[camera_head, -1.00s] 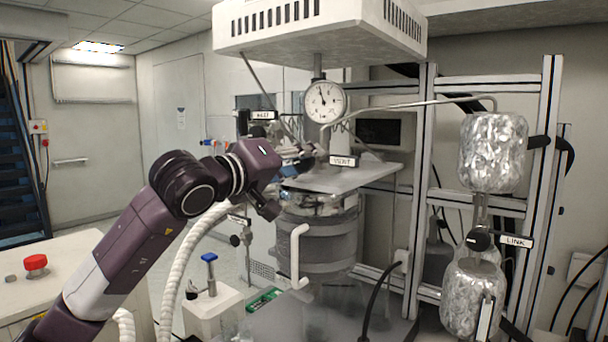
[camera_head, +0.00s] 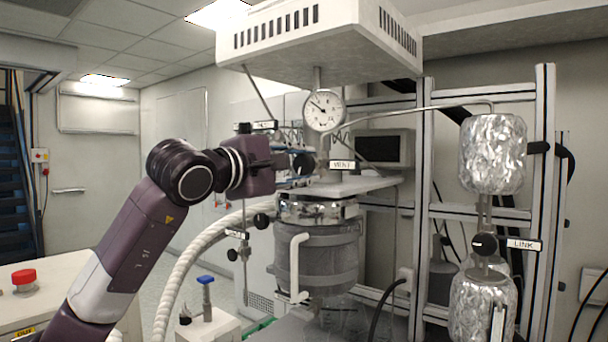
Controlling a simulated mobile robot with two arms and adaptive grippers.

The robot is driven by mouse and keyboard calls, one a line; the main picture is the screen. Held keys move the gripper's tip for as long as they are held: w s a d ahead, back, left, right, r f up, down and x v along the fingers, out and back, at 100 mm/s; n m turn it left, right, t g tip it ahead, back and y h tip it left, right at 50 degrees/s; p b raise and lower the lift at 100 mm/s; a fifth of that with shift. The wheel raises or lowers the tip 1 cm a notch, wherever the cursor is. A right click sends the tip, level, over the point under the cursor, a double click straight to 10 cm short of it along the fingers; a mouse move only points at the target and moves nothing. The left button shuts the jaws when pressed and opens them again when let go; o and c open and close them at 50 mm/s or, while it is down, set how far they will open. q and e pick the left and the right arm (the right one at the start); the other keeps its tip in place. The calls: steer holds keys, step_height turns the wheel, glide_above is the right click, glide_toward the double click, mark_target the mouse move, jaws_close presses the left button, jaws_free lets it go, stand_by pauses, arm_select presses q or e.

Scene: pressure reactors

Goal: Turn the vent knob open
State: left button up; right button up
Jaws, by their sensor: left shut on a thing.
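The vent knob (camera_head: 305,163) is a small black knob on the reactor head, just left of the VENT label (camera_head: 342,165). My left gripper (camera_head: 293,168) comes in from the left and is shut on the knob; its fingers are small and partly hidden here. The knob's exact turn angle cannot be read. The pressure gauge (camera_head: 323,110) stands above, its needle pointing to the upper left. The reactor vessel (camera_head: 318,262) is below the head plate. My right gripper is not in view.
A white hood (camera_head: 318,38) hangs close above the gauge. A metal frame (camera_head: 420,220) with foil-wrapped vessels (camera_head: 492,154) and a LINK knob (camera_head: 484,244) stands at right. A white hose (camera_head: 180,265) runs beside my arm. A bench with a red knob (camera_head: 25,278) is at left.

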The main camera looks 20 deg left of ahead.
arm_select(q)
steer(key=shift+n+b, duration=0.6)
steer(key=shift+n, duration=0.9)
steer(key=o, duration=1.2)
steer(key=v, duration=0.8)
